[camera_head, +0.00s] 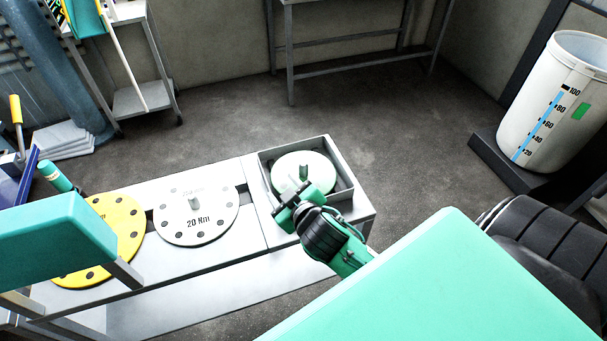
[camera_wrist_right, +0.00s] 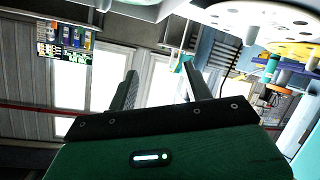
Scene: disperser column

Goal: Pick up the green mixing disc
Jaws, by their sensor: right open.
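A pale, faintly green disc (camera_head: 318,167) with a short upright post (camera_head: 303,172) at its centre lies in a grey square tray (camera_head: 343,194) at the right end of the bench. I take it for the green mixing disc. My right gripper (camera_head: 287,204) is over the tray's near left side, close to the post, and hides part of the disc. Whether it touches anything cannot be told. In the right wrist view its two fingers (camera_wrist_right: 163,88) are apart, with nothing between them. My left gripper is not in view.
A white disc (camera_head: 210,222) marked 20 Nm and a yellow disc (camera_head: 123,222) lie on the bench left of the tray. A large white graduated bucket (camera_head: 552,115) stands at the far right. A grey-framed table (camera_head: 345,74) stands behind. The floor between is clear.

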